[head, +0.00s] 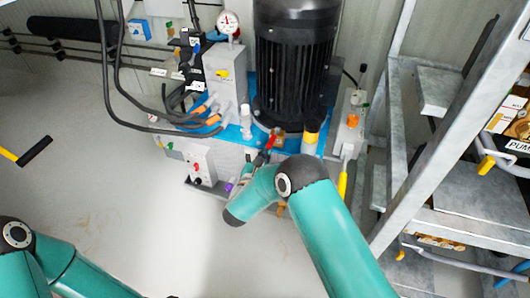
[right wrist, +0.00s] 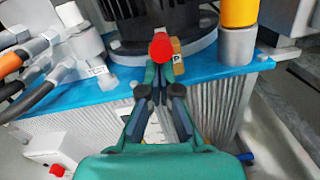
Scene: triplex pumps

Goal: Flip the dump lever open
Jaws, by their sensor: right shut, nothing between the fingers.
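A small part with a round red end (right wrist: 161,46) shows just beyond my right gripper (right wrist: 159,78) in the right wrist view. I take it for the dump lever, but no label confirms this. A tan tag marked P (right wrist: 177,56) is beside it. In the head view, the red part (head: 270,142) is at the front edge of the blue pump unit, at the tip of my right gripper (head: 265,159). The right gripper is shut and empty, with its fingertips close below the red end. I cannot tell whether they touch. My left gripper is out of view.
A black motor (head: 296,62) stands behind on the blue base plate (head: 240,133). A yellow-capped cylinder (head: 311,133) is just right of the red part. Black hoses (head: 112,80) are at left. A grey metal frame (head: 450,120) blocks the right. Floor at left is mostly clear.

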